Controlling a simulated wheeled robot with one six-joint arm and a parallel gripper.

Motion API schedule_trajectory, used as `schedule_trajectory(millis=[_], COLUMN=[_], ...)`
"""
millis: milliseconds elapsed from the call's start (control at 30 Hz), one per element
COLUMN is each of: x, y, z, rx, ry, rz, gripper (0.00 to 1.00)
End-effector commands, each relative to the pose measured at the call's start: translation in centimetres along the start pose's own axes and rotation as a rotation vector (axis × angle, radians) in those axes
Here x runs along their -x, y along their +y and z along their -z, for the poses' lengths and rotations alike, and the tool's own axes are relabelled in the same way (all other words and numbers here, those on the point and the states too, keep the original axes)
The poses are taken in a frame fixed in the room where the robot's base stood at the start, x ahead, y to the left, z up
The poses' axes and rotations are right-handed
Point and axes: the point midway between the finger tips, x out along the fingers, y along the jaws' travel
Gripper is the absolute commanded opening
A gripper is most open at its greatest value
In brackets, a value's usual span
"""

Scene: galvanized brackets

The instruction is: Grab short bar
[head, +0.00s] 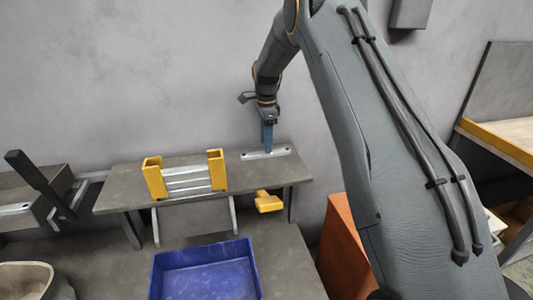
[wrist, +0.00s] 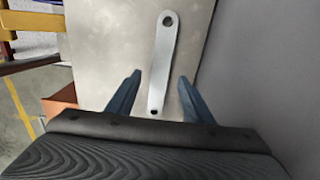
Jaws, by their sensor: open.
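A short galvanized bar (head: 266,154) lies flat on the right part of the raised grey shelf. In the wrist view the short bar (wrist: 163,62) is pale metal with rounded ends and a hole near each end. My gripper (head: 267,142) is above it, pointing down. In the wrist view my gripper's blue fingers (wrist: 160,82) are open, one on each side of the bar's near end. There are gaps between both fingers and the bar. I cannot tell how far the fingertips are above the shelf.
The grey shelf (head: 128,187) also carries a yellow rack (head: 153,178) holding several metal bars, left of my gripper. A blue tray (head: 207,270) stands on the lower bench. A wall is close behind the shelf.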

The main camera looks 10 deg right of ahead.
Motion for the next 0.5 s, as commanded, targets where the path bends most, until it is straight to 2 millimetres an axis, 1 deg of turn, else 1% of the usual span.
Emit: schedule_trajectory(millis=[100, 200, 400, 433, 500], x=[-1.8, -2.7, -2.9, -2.9, -2.9], y=[0.1, 0.1, 0.1, 0.1, 0.1], z=[-0.1, -0.1, -0.1, -0.2, -0.2], rx=[0.0, 0.001, 0.001, 0.001, 0.002], ry=[0.0, 0.0, 0.0, 0.0, 0.0], rz=[-0.003, -0.002, 0.0, 0.0, 0.0], gripper=[0.47, 0.47, 0.47, 0.45, 0.33])
